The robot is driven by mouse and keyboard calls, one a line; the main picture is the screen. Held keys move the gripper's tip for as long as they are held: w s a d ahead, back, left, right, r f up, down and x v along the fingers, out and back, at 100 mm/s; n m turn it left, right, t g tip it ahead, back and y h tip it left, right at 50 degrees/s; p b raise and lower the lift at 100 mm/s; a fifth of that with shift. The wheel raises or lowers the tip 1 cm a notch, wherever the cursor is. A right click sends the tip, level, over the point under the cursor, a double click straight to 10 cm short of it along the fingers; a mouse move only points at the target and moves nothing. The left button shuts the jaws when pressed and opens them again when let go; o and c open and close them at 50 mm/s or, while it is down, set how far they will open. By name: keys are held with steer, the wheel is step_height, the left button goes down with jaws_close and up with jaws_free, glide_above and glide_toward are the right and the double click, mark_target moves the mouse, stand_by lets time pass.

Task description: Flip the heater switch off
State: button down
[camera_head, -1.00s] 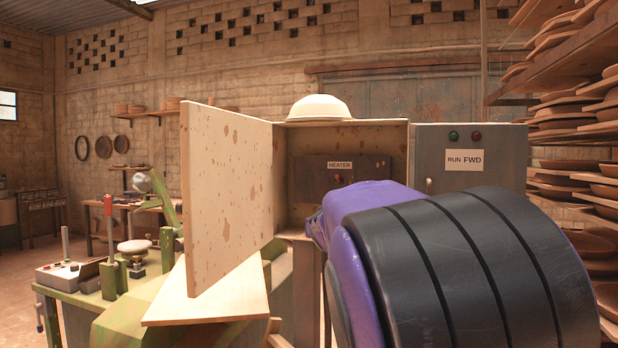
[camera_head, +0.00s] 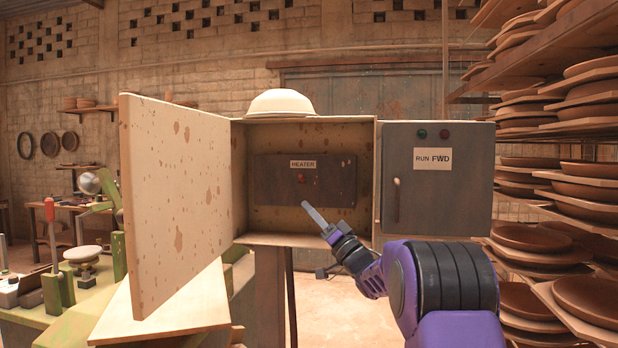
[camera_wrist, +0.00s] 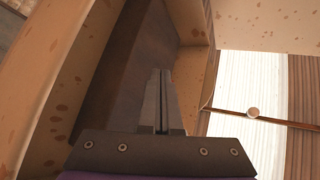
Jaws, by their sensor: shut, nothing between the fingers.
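The heater panel (camera_head: 270,182) is a dark plate inside an open, rust-spotted cabinet (camera_head: 262,240), with a HEATER label (camera_head: 303,164). A small red part (camera_head: 301,178) sits below the label; I cannot tell whether it is the switch or a lamp. No switch lever can be made out clearly. My gripper (camera_head: 306,205) is shut and empty, its tip in front of the panel's lower edge, below the red part. I cannot tell whether it touches anything. In the wrist view, my shut fingers (camera_wrist: 161,75) point along a dark surface between spotted cabinet walls.
The cabinet's spotted door (camera_head: 175,200) stands open at the left. A grey RUN FWD box (camera_head: 437,200) adjoins at the right. A pale bowl (camera_head: 281,103) sits on top. Shelves of plates (camera_head: 540,180) fill the right side. A green bench (camera_head: 60,318) stands at lower left.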

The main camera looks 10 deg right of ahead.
mark_target(302, 179)
steer(key=d+y, duration=0.1)
steer(key=s+d+r+y, duration=0.1)
steer(key=d, duration=0.1)
steer(key=s+d+y, duration=0.1)
steer(key=shift+s+d+r+t, duration=0.2)
steer(key=shift+d+t, duration=0.1)
steer(key=p+x, duration=0.2)
steer(key=x, duration=0.8)
